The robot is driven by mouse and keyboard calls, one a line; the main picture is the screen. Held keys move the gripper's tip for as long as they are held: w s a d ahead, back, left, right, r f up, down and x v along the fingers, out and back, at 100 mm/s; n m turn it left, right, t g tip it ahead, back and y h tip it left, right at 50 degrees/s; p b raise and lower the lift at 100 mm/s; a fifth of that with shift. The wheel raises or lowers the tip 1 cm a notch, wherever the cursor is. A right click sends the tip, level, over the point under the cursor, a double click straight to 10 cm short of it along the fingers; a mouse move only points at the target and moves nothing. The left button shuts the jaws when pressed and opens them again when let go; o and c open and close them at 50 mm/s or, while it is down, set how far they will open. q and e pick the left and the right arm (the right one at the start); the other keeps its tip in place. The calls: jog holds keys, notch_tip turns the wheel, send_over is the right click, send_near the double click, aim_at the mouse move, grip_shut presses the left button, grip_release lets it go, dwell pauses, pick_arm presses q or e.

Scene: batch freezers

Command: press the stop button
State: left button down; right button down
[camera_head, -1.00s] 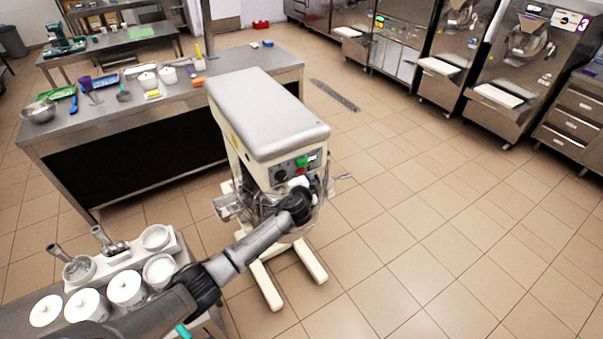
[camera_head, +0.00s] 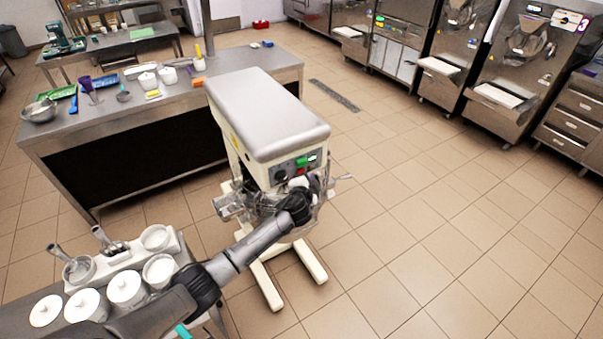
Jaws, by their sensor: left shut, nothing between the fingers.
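The floor-standing mixer (camera_head: 262,110) is cream with a grey top and stands in the middle of the view. Its control panel faces front right, with a green button (camera_head: 302,161), a small lit display (camera_head: 312,156) and a dark knob (camera_head: 281,175). The red stop button (camera_head: 301,171) shows only as a small patch below the green one. My left arm reaches up from the bottom left. My left gripper (camera_head: 314,184) is shut and empty, close in front of the panel's lower edge; its fingertips are small, and contact with the button cannot be told. My right gripper is not in view.
A cart at lower left holds white tubs (camera_head: 125,287) under my left arm. Behind the mixer is a steel table (camera_head: 150,122) with utensils and bowls. Batch freezers (camera_head: 523,62) line the back right. The tiled floor on the right is clear.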

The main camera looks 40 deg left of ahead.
pick_arm(q)
jog(key=shift+a, duration=0.2)
dwell(0.6)
jog(key=shift+w+a, duration=0.1)
jog(key=shift+a, duration=0.15)
jog(key=shift+w+a, duration=0.1)
jog(key=shift+a, duration=0.15)
dwell(0.6)
jog(key=shift+a, duration=0.2)
jog(key=shift+d, duration=0.15)
dwell(0.4)
jog(key=shift+s+d, duration=0.25)
jog(key=shift+d, duration=0.45)
jog(key=shift+d, duration=0.1)
